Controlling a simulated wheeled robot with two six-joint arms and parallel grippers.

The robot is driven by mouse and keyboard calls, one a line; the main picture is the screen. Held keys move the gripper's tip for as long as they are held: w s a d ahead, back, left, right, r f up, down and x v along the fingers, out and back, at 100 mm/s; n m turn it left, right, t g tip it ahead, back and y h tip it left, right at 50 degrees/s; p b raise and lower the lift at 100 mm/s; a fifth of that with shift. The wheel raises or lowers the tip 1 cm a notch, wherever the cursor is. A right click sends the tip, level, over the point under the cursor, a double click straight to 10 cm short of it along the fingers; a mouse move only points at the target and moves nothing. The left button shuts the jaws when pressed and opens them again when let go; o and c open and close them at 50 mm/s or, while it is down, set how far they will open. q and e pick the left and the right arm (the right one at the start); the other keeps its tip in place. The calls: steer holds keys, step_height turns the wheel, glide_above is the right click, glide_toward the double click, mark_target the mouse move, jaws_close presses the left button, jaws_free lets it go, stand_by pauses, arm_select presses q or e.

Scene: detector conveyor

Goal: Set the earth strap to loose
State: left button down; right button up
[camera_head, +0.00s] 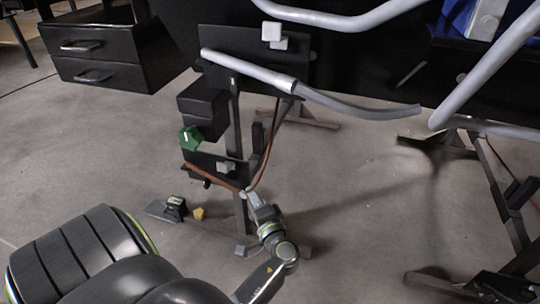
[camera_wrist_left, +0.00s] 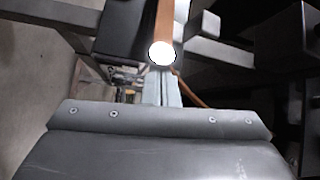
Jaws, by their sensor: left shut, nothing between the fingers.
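The earth strap (camera_head: 213,179) is a copper-brown bar running down to the right along the lower edge of a small black plate on the stand. In the left wrist view the strap (camera_wrist_left: 165,18) comes down from the top edge and ends at a bright white round spot (camera_wrist_left: 161,53). My left gripper (camera_head: 249,190) is at the strap's lower right end, with its fingers shut and empty. In the left wrist view its pale fingertips (camera_wrist_left: 165,88) lie just below the white spot; I cannot tell whether they touch the strap. My right gripper is not in view.
A brown cable (camera_head: 268,153) rises beside the gripper. A green knob (camera_head: 189,138) and a black box (camera_head: 203,108) are above the strap. Grey rails (camera_head: 360,105) cross above right. A black pedal (camera_head: 175,206) and a yellow piece (camera_head: 199,213) are on the floor. Open floor lies right of the arm.

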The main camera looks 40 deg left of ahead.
arm_select(q)
steer(key=shift+s+d+f+m+t+h, duration=0.1)
steer(key=shift+s+m+t+h, duration=0.3)
steer(key=shift+s, duration=0.35)
steer(key=shift+s+d+r+m+t+h, duration=0.1)
steer(key=shift+s+m+t+h, duration=0.15)
steer(key=shift+s+t, duration=0.4)
steer(key=shift+s+f+m+t+h, duration=0.1)
steer(key=shift+s+m+t+h, duration=0.2)
steer(key=shift+s, duration=0.55)
